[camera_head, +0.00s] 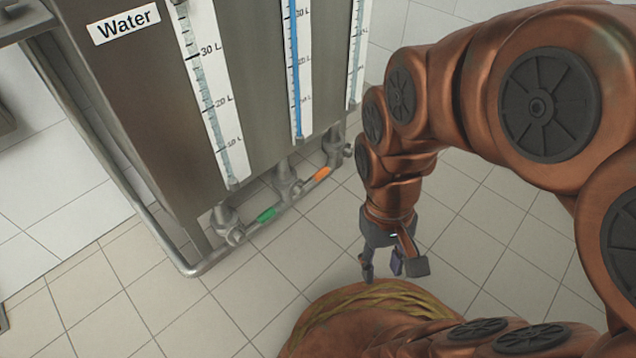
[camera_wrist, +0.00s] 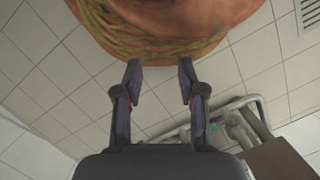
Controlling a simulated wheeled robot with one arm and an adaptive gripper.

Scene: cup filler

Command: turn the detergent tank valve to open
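In the head view a green valve handle (camera_head: 266,214) and an orange valve handle (camera_head: 322,173) lie along the pipe under the metal tanks. The only readable tank label says Water (camera_head: 124,23); no detergent label shows, so I cannot tell which valve is the detergent one. My gripper (camera_head: 382,270) points down, to the right of the valves and apart from them. In the wrist view my gripper (camera_wrist: 160,75) has its two fingers spread with nothing between them.
The metal tank cabinet (camera_head: 130,90) with litre gauge strips (camera_head: 215,100) fills the upper left. A pipe rail (camera_head: 190,268) runs around its base. Tiled floor (camera_head: 110,310) is clear in front of it. A floor grate (camera_wrist: 311,15) shows in the wrist view.

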